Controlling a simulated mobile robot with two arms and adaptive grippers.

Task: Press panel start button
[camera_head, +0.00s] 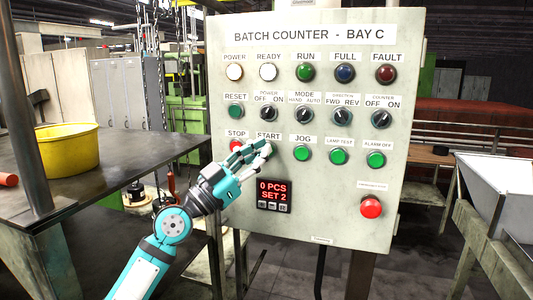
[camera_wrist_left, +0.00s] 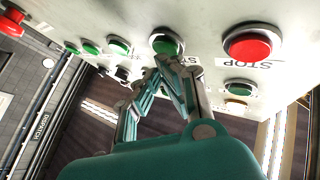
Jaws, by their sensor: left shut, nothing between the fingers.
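The panel (camera_head: 335,215), labelled "BATCH COUNTER - BAY C", stands upright in front of me. The green start button (camera_head: 274,153) is under the START label (camera_head: 268,136), partly hidden by my left gripper (camera_head: 267,147). In the left wrist view the start button (camera_wrist_left: 166,42) is just beyond the fingertips of my left gripper (camera_wrist_left: 167,62). The fingers are shut and empty. I cannot tell whether they touch the button. The red stop button (camera_wrist_left: 248,45) is beside it; in the head view, the stop button (camera_head: 235,145) is left of the gripper. My right gripper is not in view.
The green jog button (camera_head: 302,153) is close on the right. A lit display (camera_head: 273,194) reads "0 PCS SET 2" below the gripper. A larger red button (camera_head: 371,206) is at lower right. A dark table (camera_head: 110,160) with a yellow tub (camera_head: 68,150) stands left.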

